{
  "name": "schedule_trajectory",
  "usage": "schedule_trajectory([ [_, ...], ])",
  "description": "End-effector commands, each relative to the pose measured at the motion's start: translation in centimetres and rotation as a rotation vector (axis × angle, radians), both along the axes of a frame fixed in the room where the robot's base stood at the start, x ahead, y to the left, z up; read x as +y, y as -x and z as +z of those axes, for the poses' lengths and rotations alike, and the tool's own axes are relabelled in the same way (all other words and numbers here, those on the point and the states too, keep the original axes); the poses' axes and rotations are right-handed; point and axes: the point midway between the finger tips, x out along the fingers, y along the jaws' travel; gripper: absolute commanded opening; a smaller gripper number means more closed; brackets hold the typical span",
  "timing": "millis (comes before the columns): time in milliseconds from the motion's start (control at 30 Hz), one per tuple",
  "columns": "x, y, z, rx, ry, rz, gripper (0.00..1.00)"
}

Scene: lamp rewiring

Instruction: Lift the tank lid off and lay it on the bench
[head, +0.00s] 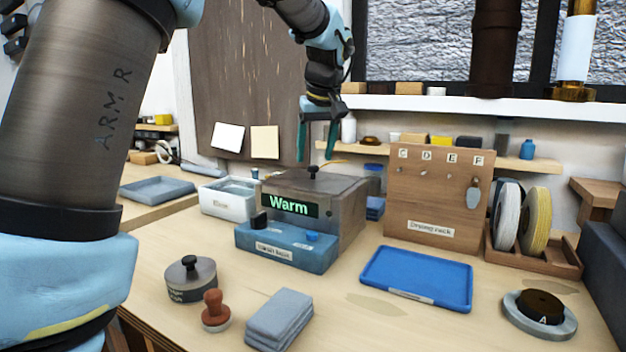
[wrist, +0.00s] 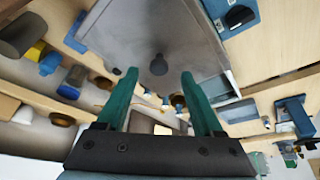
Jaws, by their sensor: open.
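The tank (head: 345,225) is a grey box behind a blue front unit with a lit "Warm" display. Its lid (head: 345,184) is a flat grey plate on top, with a small dark knob (head: 313,171). My gripper (head: 315,159) points down just above the knob, its two green fingers apart and empty. In the wrist view the lid (wrist: 120,28) fills the upper middle, and the knob (wrist: 158,64) appears between the open fingertips (wrist: 158,75). I cannot tell how far the fingertips are above the lid. The wooden bench (head: 215,240) lies around the tank.
A white tub (head: 208,204) stands left of the tank. A wooden drying rack (head: 420,205) and a blue tray (head: 380,280) are to the right. A round dark-knobbed weight (head: 205,282), a brown stamp (head: 215,322) and grey cloths (head: 285,325) lie in front. Some bare bench lies between them.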

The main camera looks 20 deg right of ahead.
Motion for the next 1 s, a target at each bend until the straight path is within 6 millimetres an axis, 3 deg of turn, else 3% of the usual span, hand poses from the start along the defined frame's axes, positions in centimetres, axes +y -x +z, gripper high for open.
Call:
schedule_trajectory([
  [200, -0.3, -1.5, -2.5, 0.001, -0.001, -0.001, 0.69],
  [500, -0.3, -1.7, -3.1, 0.0, 0.0, -0.001, 0.69],
  [1000, -0.3, -1.6, -3.1, 0.0, 0.0, -0.001, 0.13],
])
